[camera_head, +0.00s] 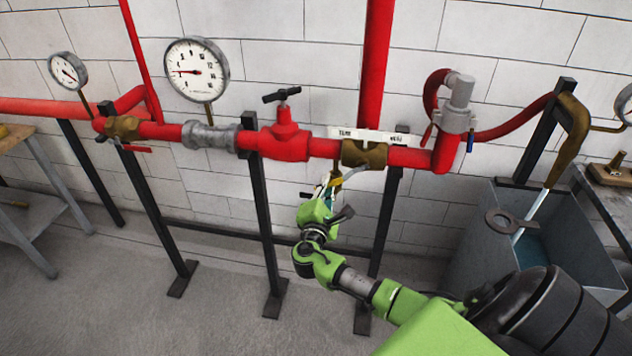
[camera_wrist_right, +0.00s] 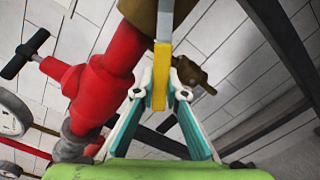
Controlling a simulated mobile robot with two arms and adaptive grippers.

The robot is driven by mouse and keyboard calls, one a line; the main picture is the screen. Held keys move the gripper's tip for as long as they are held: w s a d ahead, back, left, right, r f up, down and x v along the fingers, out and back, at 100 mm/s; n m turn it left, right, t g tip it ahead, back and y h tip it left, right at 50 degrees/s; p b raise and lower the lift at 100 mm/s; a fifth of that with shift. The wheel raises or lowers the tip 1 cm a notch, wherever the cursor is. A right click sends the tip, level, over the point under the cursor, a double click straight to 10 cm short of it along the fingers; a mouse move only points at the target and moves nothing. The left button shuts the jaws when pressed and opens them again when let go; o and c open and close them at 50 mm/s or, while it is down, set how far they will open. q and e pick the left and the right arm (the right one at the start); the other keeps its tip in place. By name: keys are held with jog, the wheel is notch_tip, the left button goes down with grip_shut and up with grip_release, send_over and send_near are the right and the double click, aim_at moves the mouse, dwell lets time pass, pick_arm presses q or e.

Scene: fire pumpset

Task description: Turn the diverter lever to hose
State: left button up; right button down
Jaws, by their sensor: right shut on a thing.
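The brass diverter valve (camera_head: 365,153) sits in the red pipe line, under a white label plate (camera_head: 374,137) with a word at each end, too small to read surely. Its lever hangs down below the valve, with a yellow grip (camera_wrist_right: 160,80) that shows clearly in the right wrist view. My right gripper (camera_head: 332,187) is below the valve, its two fingers closed around the yellow grip. In the right wrist view the right gripper's fingertips (camera_wrist_right: 161,88) press on both sides of it. My left gripper is not in view.
A red valve with a black handle (camera_head: 282,96) stands left of the diverter. A grey tank (camera_head: 540,245) is at the right, and black support posts (camera_head: 262,220) stand below the pipe. A large gauge (camera_head: 196,70) is at the upper left. The floor at left is mostly clear.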

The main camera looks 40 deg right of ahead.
jog(key=shift+s+d+f+n, duration=0.15)
jog(key=shift+s+f+n, duration=0.1)
jog(key=shift+f+n, duration=0.3)
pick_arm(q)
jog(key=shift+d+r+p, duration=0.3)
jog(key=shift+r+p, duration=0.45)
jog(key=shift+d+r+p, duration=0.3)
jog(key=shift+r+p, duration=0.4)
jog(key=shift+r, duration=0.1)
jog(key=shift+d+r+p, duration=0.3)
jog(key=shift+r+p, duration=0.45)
pick_arm(e)
jog(key=s+d+f+n, duration=0.4)
jog(key=s+d+n, duration=0.1)
jog(key=n, duration=0.5)
jog(key=shift+s+d, duration=0.3)
jog(key=shift+s, duration=0.45)
jog(key=shift+n, duration=0.35)
jog(key=c, duration=2)
grip_release()
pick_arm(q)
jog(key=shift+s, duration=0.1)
